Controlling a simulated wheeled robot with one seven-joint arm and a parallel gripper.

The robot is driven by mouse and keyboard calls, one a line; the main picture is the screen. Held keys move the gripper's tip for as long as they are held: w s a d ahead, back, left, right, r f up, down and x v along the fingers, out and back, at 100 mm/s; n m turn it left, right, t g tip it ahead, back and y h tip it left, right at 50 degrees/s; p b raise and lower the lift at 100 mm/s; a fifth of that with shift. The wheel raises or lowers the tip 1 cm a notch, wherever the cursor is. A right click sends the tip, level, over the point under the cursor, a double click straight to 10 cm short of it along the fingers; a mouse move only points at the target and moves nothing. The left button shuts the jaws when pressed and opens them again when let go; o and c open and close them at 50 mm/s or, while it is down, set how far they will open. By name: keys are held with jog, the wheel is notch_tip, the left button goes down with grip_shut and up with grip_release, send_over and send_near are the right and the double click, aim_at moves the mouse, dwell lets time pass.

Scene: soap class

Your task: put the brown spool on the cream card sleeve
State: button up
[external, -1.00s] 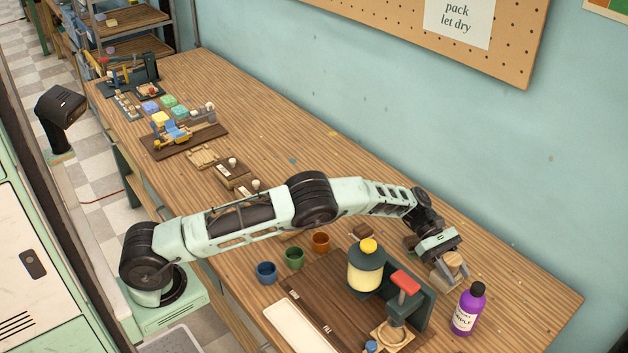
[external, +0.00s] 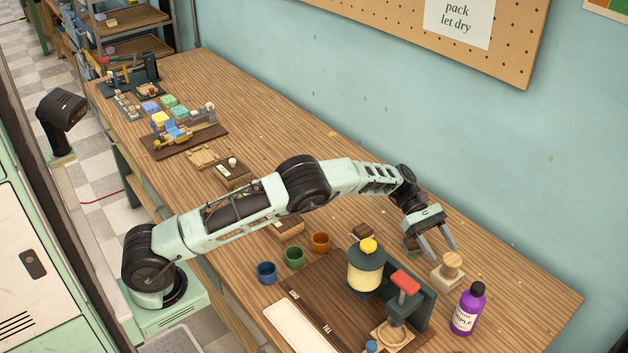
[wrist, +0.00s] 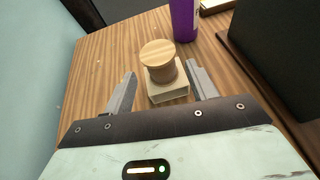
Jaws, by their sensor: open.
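The brown spool (external: 452,262) stands upright on the cream card sleeve (external: 444,279), near the right end of the bench. In the wrist view, the spool (wrist: 158,62) shows its round wooden top, and the pale boxy sleeve (wrist: 168,92) shows beneath it. My gripper (external: 442,252) is open and empty, set back to the upper left of the spool in the external view. In the wrist view, the fingers (wrist: 161,71) point towards the spool, one on each side, with clear gaps. I see no contact between them and the spool.
A purple bottle (external: 467,309) stands close to the sleeve. A dark press with a red handle (external: 405,283) and a yellow-capped jar (external: 366,269) stand to the left. Blue, green and orange cups sit further left. The bench along the wall is mostly clear.

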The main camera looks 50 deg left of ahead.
jog(key=shift+v, duration=2.3)
